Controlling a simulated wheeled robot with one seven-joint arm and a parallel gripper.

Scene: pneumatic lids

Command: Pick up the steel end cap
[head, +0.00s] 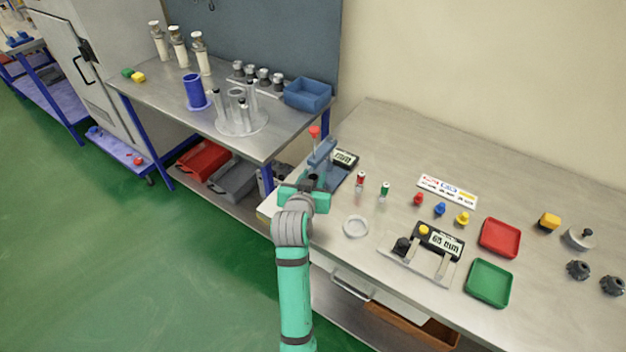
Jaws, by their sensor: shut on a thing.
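My gripper (314,181), at the end of my green arm, is at the left end of the right-hand bench, right by a blue-grey press with a red knob (314,131). Its jaws are shut on a small dark part, mostly hidden by the gripper and wrist; I cannot tell if it is the steel end cap. A round silver piece with a knob on top (580,237) lies at the far right of the bench, well away from my gripper. Several grey metal caps (264,76) stand in a row on the left-hand bench.
Red (499,238) and green (489,283) trays lie further right.

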